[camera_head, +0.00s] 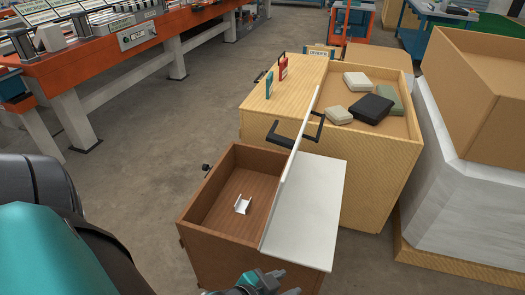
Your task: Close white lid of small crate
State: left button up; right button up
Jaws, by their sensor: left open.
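The small brown wooden crate (219,235) stands on the floor in the lower middle. Its left part is open, and a small white bracket-like piece (242,204) lies inside. The white lid (297,138) stands raised, seen nearly edge-on, with a black handle (274,133) on it. A flat white panel (312,208) covers the right part of the crate top. My left gripper (284,283) is open and empty at the bottom edge, in front of the crate and apart from the lid. It is partly cut off by the frame. My right gripper is not in view.
Behind the crate stands a larger light wooden box (372,185) with several pouches in its open part and red items (283,66) on its left top. A white block and cardboard box (475,95) fill the right. Open floor (150,170) lies left; an orange workbench (100,55) is beyond.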

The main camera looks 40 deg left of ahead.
aim_at(293, 145)
jog(key=i+l+u, duration=0.1)
jog(key=u, duration=0.3)
jog(key=i+l+u, duration=0.15)
jog(key=u, duration=0.25)
jog(key=l+u, duration=0.35)
jog(key=i+l+u, duration=0.15)
jog(key=u, duration=0.15)
jog(key=i+l+u, duration=0.15)
jog(key=l+u, duration=0.15)
